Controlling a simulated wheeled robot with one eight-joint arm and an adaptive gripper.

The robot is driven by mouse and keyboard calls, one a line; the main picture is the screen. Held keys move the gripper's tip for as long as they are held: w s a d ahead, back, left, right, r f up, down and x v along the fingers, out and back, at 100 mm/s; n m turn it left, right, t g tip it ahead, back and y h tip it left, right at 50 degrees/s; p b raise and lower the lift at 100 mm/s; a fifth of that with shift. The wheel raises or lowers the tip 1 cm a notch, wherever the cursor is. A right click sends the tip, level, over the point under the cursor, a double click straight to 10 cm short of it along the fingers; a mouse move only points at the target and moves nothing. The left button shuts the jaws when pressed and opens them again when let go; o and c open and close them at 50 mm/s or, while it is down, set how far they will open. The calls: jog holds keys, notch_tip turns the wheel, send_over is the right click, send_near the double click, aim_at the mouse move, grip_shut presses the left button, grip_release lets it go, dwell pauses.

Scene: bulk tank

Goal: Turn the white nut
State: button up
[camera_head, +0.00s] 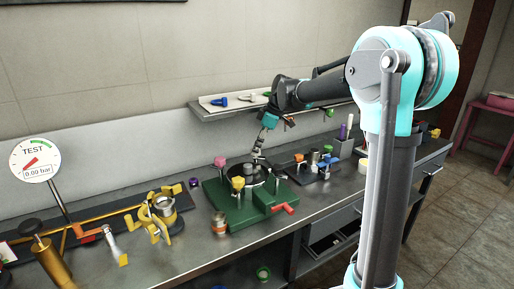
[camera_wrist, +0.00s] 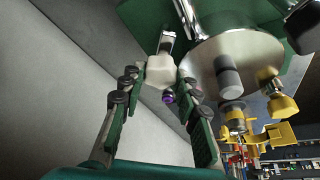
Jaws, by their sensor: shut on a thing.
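The white nut (camera_wrist: 158,72) shows in the wrist view, at the edge of the green fixture. It sits at the end of a metal stud or bolt (camera_wrist: 168,42). My gripper (camera_wrist: 161,82) has a finger on each side of the nut and is shut on it. In the head view my gripper (camera_head: 259,147) reaches down at the far side of the green fixture (camera_head: 223,207) on the bench. The nut cannot be made out there.
The fixture carries a pink knob (camera_head: 220,161), a yellow knob (camera_head: 238,183) and a red handle (camera_head: 284,208). A test gauge (camera_head: 35,160) and yellow fittings (camera_head: 160,205) stand at left. A wall shelf (camera_head: 225,112) is behind my arm.

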jog(key=shift+n, duration=0.6)
jog(key=shift+g, duration=0.3)
jog(key=o, duration=1.1)
jog(key=shift+o, duration=0.2)
jog(key=shift+r, duration=0.1)
jog(key=v, duration=1.1)
jog(key=shift+d+r, duration=0.15)
jog(key=shift+r, duration=0.25)
